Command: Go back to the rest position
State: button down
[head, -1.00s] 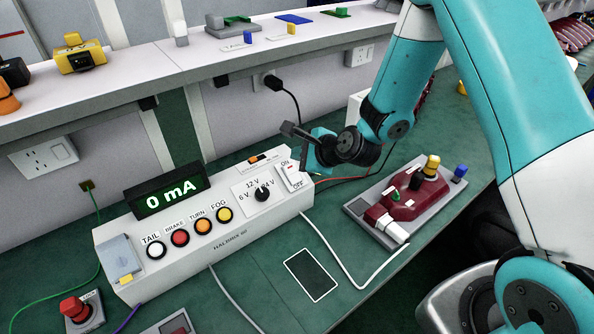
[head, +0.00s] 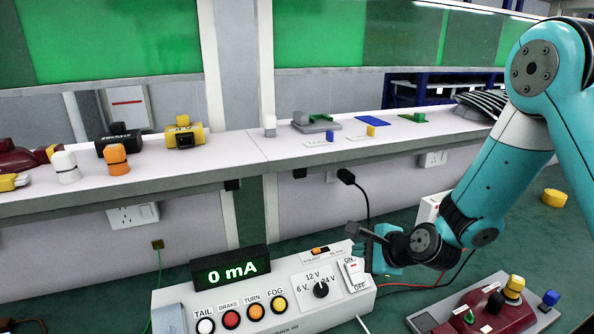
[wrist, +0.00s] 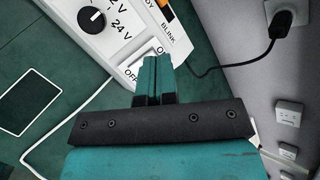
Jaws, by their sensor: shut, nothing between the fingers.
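My gripper (head: 368,252) is shut and empty. In the head view it hangs just right of the ON/OFF rocker switch (head: 355,272) at the right end of the white tester box (head: 262,303). In the wrist view its closed fingers (wrist: 154,78) point at the same switch (wrist: 138,66), and their tips cover part of it. I cannot tell whether the tips touch the switch. The box's display (head: 231,270) reads 0 mA, and its voltage knob (head: 320,289) also shows in the wrist view (wrist: 97,19).
A red tail lamp (head: 487,310) on a grey base is at lower right. A shelf (head: 250,152) with caps, connectors and small parts runs behind the tester.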

jog(key=s+a+r+n+g, duration=0.3)
jog(key=s+a+r+n, duration=0.1)
jog(key=s+r+n, duration=0.25)
jog(key=s+r+n+g, duration=0.1)
jog(key=s+r+n, duration=0.2)
jog(key=s+n, duration=0.3)
jog(key=s+r+n+g+h, duration=0.1)
jog(key=s+r+n+g, duration=0.1)
jog(key=s+r+n, duration=0.2)
jog(key=s+r+n+g, duration=0.2)
jog(key=s+r+n, duration=0.1)
jog(key=s+n, duration=0.5)
jog(key=s+d, duration=0.1)
jog(key=s, duration=0.1)
jog(key=shift+s+r, duration=0.25)
jog(key=shift+s, duration=0.15)
